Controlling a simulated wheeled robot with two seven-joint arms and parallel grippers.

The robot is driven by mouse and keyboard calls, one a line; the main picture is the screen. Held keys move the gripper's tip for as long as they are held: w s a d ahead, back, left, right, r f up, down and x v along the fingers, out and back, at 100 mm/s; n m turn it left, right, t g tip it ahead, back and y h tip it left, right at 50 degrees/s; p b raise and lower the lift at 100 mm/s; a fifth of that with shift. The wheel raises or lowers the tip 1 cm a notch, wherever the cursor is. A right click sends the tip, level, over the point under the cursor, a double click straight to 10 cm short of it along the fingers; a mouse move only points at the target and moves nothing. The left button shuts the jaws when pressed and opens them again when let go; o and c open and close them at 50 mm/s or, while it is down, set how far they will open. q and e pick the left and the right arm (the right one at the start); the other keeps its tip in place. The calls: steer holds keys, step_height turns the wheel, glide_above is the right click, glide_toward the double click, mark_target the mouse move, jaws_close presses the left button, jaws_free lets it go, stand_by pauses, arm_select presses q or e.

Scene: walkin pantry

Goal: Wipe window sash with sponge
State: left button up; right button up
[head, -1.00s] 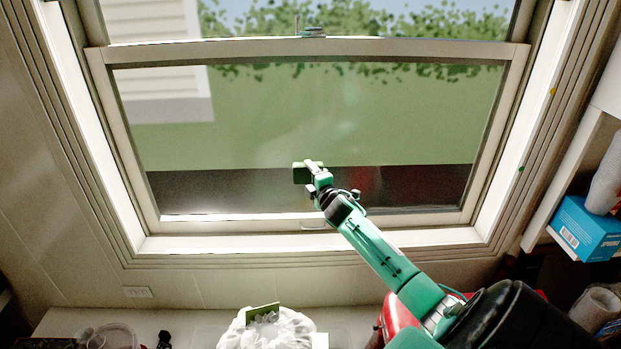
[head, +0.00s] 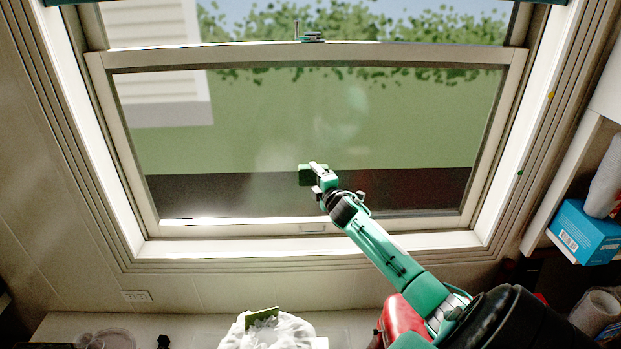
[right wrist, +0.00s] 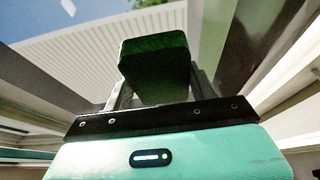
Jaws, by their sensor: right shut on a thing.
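The window sash (head: 318,54) has a pale frame around a large glass pane with a latch on its top rail. My right gripper (head: 316,173) is in front of the lower middle of the pane. It is shut on a dark green sponge (head: 305,175). In the right wrist view the sponge (right wrist: 156,66) stands up between the fingers. I cannot tell whether the sponge touches the glass. My left gripper is not in view.
Below the window a counter holds a white bag (head: 268,331) with a green item in it. A red object (head: 397,318) is by my right arm. At right, a shelf holds a blue box (head: 585,232) and stacked cups (head: 606,185). The space before the pane is otherwise clear.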

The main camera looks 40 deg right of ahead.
mark_target(310, 185)
steer(key=shift+s+d+r, duration=0.1)
steer(key=shift+s+d, duration=0.6)
steer(key=shift+d, duration=0.15)
steer(key=shift+w+a, duration=0.1)
steer(key=shift+w+a+r, duration=0.15)
steer(key=shift+w+a, duration=1.1)
steer(key=shift+a, duration=0.15)
steer(key=shift+a, duration=0.15)
steer(key=shift+a+p, duration=0.25)
steer(key=shift+p, duration=0.05)
steer(key=s+a, duration=0.1)
steer(key=s+a+p, duration=0.1)
steer(key=s, duration=0.1)
steer(key=shift+s+a+f+p, duration=0.2)
steer(key=shift+s+a+p, duration=0.25)
steer(key=shift+s, duration=0.25)
